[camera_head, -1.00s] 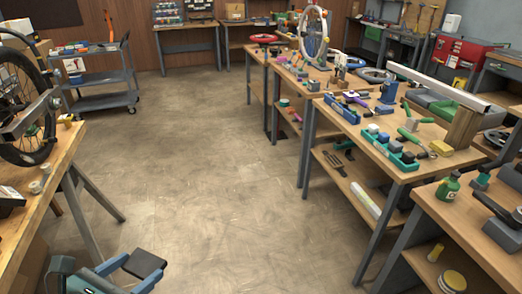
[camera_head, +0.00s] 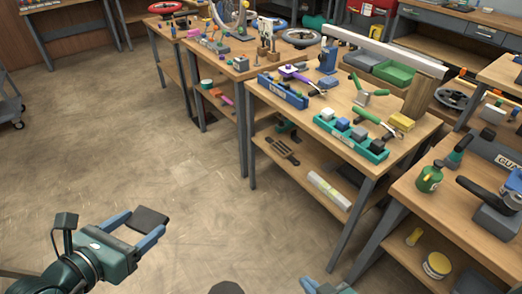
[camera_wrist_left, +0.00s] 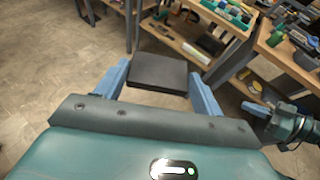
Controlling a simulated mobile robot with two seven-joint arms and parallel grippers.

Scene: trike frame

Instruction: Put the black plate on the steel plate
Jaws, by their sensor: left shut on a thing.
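The black plate (camera_head: 150,219) is a flat dark square held between the blue fingertips of my left gripper (camera_head: 140,232), above the floor at the lower left. In the left wrist view, the black plate (camera_wrist_left: 158,73) spans the gap between the two fingers (camera_wrist_left: 155,82), which are shut on it. My right gripper (camera_head: 320,287) is mostly cut off by the bottom edge of the head view. In the left wrist view its blue tip (camera_wrist_left: 257,110) shows at the right, too small to judge its opening. I cannot pick out the steel plate with certainty.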

